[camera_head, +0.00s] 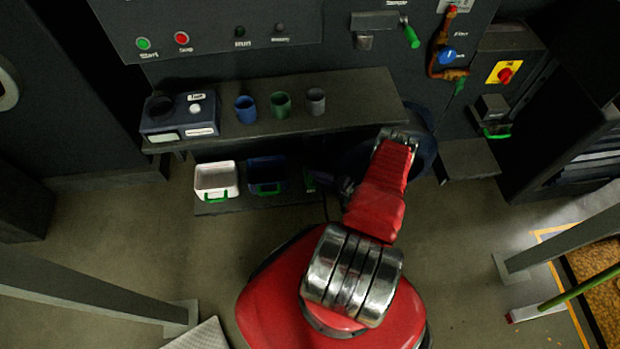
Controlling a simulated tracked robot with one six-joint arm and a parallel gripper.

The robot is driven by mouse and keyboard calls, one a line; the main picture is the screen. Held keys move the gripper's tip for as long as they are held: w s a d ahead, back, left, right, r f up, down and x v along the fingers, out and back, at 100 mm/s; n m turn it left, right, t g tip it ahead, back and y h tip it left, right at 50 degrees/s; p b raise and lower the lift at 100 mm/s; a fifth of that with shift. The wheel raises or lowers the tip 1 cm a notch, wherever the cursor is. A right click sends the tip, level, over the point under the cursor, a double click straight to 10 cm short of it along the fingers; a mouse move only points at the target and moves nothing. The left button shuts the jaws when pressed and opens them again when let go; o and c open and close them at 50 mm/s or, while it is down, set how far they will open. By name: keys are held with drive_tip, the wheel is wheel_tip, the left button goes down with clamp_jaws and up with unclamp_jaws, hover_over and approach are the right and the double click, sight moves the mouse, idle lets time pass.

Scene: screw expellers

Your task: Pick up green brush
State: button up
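No thing is clearly recognisable as the green brush. A small dark object with a green part (310,181) sits on the lower shelf, right of the blue bin, too small and dim to identify. A long green handle (583,286) slants at the lower right, beside a pale, red-ended head (537,312) on the floor; I cannot tell whether this is the brush. My red arm reaches forward over the right part of the shelves. My gripper cannot be made out beyond the arm's metallic far end.
The upper shelf (350,92) holds a blue cup (245,109), a green cup (281,104), a grey cup (316,101) and a dark device (180,117). Below are a white bin (216,177) and a blue bin (266,172). Grey beams (85,287) flank both sides.

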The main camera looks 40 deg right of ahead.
drive_tip(key=shift+x, duration=0.85)
drive_tip(key=shift+x, duration=2.55)
drive_tip(key=shift+c, duration=0.4)
drive_tip(key=shift+f, duration=0.1)
clamp_jaws()
